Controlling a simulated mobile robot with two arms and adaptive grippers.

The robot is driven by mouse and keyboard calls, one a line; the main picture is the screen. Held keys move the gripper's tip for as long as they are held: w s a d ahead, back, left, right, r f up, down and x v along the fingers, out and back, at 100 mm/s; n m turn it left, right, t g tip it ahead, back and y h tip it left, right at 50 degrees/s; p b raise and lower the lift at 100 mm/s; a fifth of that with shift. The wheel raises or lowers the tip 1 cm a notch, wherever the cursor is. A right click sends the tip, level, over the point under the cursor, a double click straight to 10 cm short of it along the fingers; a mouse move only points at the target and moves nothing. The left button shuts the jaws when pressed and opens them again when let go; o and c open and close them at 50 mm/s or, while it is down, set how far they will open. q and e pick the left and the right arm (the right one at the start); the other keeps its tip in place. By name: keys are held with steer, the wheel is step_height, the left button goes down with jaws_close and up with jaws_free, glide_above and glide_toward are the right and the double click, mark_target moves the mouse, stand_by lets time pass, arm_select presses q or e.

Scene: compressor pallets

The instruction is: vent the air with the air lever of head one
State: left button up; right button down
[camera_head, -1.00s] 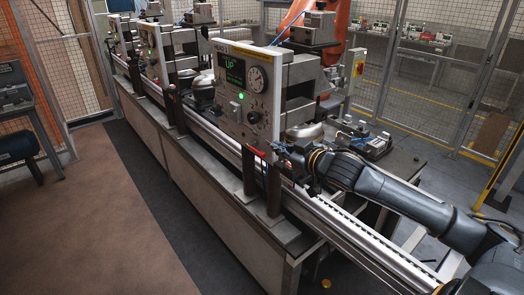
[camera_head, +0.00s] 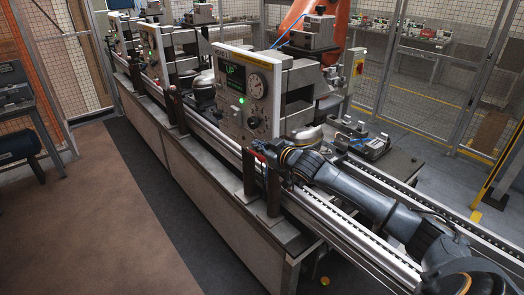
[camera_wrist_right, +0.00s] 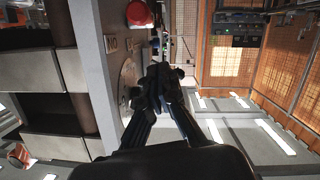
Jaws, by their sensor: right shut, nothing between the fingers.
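Head one is the near grey panel (camera_head: 236,112) with a lit display, a round gauge (camera_head: 256,86) and a green light. A red lever-like piece (camera_head: 258,157) shows at its lower right edge, partly hidden by my gripper; I cannot tell for certain that it is the air lever. My right gripper (camera_head: 264,148) is shut and empty beside the panel's lower edge. In the right wrist view my gripper (camera_wrist_right: 160,75) points along the panel face, near a round plate (camera_wrist_right: 128,78) and small red parts. Contact cannot be told. My left gripper is not in view.
Dark posts (camera_head: 273,190) stand on the bench below the gripper. A rail (camera_head: 350,230) runs along the bench. A rounded metal part (camera_head: 305,134) sits behind my wrist. In the right wrist view a red knob (camera_wrist_right: 138,12) juts out ahead.

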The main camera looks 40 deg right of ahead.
mark_target(256, 155)
steer(key=shift+d+f+p, duration=0.25)
steer(key=shift+f+p, duration=0.05)
steer(key=shift+f, duration=0.7)
steer(key=shift+d+f+p, duration=0.25)
steer(key=shift+f, duration=0.75)
steer(key=shift+w, duration=0.1)
